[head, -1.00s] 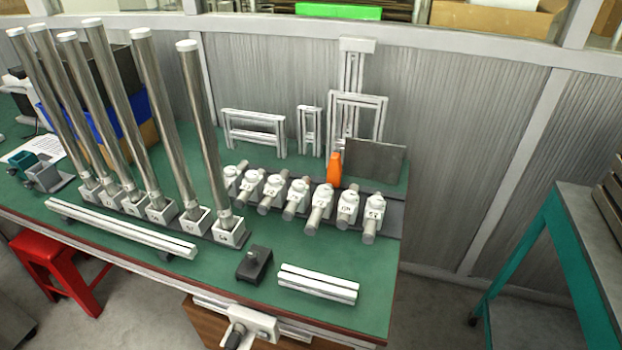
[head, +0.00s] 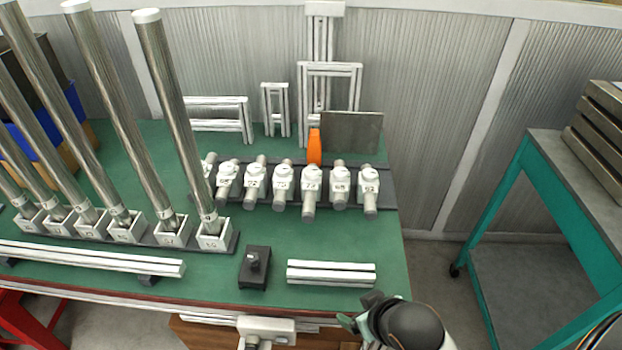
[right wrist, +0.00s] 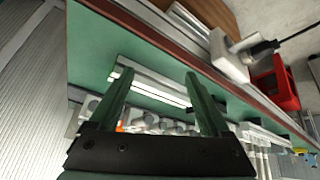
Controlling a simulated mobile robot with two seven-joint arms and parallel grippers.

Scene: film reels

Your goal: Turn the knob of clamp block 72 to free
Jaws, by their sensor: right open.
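Several white clamp blocks with round knobs and short metal rods stand in a row on a dark rail at the back of the green bench. The third from the left, clamp block 72 (head: 254,182), seems to carry that number; the labels are small. Which way its knob points cannot be told. My right gripper (head: 355,316) is at the bench's front edge, well short of the row and apart from it. In the right wrist view its two fingers (right wrist: 158,76) are spread with nothing held. The left gripper is out of view.
Tall metal tubes (head: 178,125) stand in white sockets left of the row. A black block with a knob (head: 254,266) and white bars (head: 331,272) lie in front. An orange piece (head: 314,147) stands behind the row. A teal cart (head: 530,190) is at the right.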

